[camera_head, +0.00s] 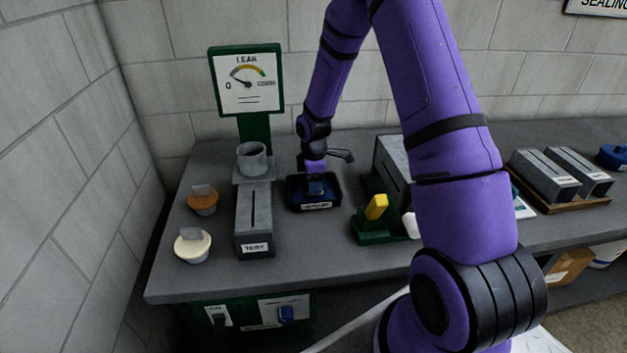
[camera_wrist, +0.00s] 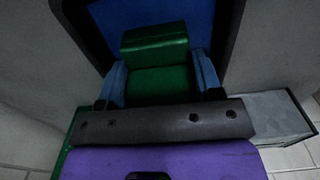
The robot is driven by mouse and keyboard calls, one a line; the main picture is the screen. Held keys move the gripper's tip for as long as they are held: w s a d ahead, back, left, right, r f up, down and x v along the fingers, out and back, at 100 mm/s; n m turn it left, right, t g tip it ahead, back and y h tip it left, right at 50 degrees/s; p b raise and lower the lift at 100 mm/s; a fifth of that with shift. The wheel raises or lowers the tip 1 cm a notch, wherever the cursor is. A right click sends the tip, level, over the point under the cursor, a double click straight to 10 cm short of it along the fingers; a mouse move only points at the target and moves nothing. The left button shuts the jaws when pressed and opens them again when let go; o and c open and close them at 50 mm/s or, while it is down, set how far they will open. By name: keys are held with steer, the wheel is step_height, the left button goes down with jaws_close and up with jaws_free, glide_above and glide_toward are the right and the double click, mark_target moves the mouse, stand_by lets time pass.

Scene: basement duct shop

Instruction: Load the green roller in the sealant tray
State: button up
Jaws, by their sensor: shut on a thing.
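In the wrist view the green roller (camera_wrist: 155,40) lies between the two blue fingers of my gripper (camera_wrist: 160,82), which are shut on its green body. Its far end is over the blue inside of the sealant tray (camera_wrist: 232,28), within the dark rim. In the head view my gripper (camera_head: 316,188) points down at the dark tray (camera_head: 316,206), with the fingertips low inside its outline. The roller is mostly hidden there by my gripper. I cannot tell whether the roller touches the tray floor.
Left of the tray stand a grey slotted duct marked TEST (camera_head: 255,222), a grey cup (camera_head: 252,157) and a green LEAK gauge (camera_head: 247,82). Orange (camera_head: 202,203) and cream (camera_head: 193,248) pots sit further left. A green holder with a yellow piece (camera_head: 376,207) stands right.

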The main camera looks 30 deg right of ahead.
steer(key=shift+f, duration=0.35)
stand_by(1.1)
steer(key=shift+r, duration=0.1)
steer(key=shift+r, duration=3.45)
